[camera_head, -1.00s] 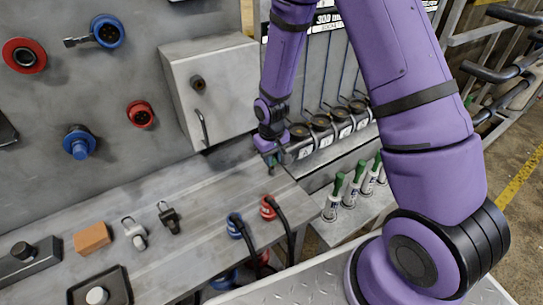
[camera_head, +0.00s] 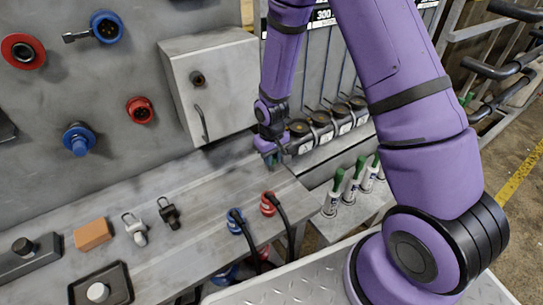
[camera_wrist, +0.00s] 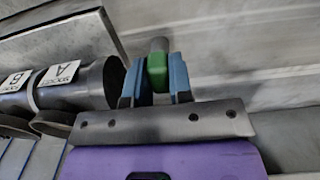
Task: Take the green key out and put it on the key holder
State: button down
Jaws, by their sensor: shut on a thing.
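My gripper (camera_head: 270,158) is at the far end of the grey bench, beside the row of black cylinders and below the grey box. In the wrist view my gripper (camera_wrist: 155,85) has its blue fingers closed on the green key (camera_wrist: 157,72). A grey rounded end of the key sticks out beyond the fingertips. In the head view the key is mostly hidden by the fingers. I cannot tell which thing is the key holder.
Black cylinders (camera_head: 320,120) with lettered labels stand close to the right of my gripper. The grey box (camera_head: 212,85) is on the wall to the left. Green-topped white items (camera_head: 333,195), padlocks (camera_head: 168,212) and an orange block (camera_head: 93,235) are nearer. The bench middle is clear.

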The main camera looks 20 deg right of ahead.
jog(key=shift+f, duration=0.15)
dwell(0.8)
jog(key=c, duration=0.9)
grip_release()
jog(key=shift+c, duration=0.2)
jog(key=shift+c, duration=0.4)
jog(key=shift+r, duration=3.5)
